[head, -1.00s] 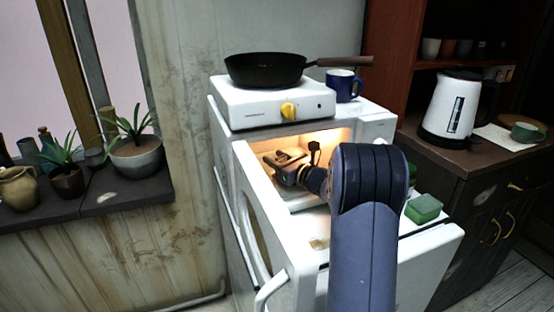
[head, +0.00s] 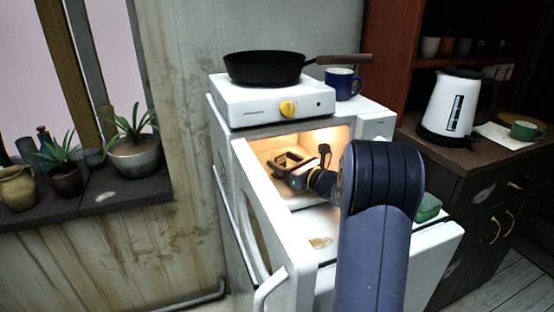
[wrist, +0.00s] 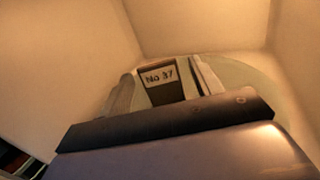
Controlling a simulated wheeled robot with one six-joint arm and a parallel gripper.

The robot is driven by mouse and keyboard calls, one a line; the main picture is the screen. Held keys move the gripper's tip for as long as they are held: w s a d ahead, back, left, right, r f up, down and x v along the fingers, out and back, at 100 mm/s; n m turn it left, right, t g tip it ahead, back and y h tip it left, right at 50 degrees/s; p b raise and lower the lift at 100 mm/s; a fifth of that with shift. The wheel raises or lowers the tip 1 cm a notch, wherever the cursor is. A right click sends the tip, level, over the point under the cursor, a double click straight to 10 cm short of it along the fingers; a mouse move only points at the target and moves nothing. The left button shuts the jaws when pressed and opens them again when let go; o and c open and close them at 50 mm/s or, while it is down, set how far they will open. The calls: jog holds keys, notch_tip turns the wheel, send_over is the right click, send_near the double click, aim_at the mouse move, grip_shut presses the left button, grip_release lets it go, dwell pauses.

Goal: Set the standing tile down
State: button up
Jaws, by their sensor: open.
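My gripper (head: 290,161) is inside the lit chamber of the white kiln-like appliance (head: 224,150), with its jaws open. In the wrist view, a small dark tile (wrist: 162,91) with a pale label reading "No 37" shows between the spread fingers. I see gaps beside it, though its lower part is hidden behind my gripper's body. I cannot tell whether it stands upright or leans. A pale greenish round plate (wrist: 240,77) lies under and behind it. In the head view, the tile cannot be told apart from the gripper.
Pale chamber walls (wrist: 190,25) close in around my gripper. An open white door (head: 262,205) stands at the front left. A hotplate (head: 250,108) with a black pan (head: 265,67) and a blue mug (head: 342,83) are on top. A green block (head: 428,206) is partly behind my arm.

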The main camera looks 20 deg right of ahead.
jog(key=v, duration=0.8)
jog(key=shift+s+d+b, duration=0.1)
jog(key=shift+s+b, duration=0.15)
jog(key=shift+b, duration=0.15)
dwell(0.6)
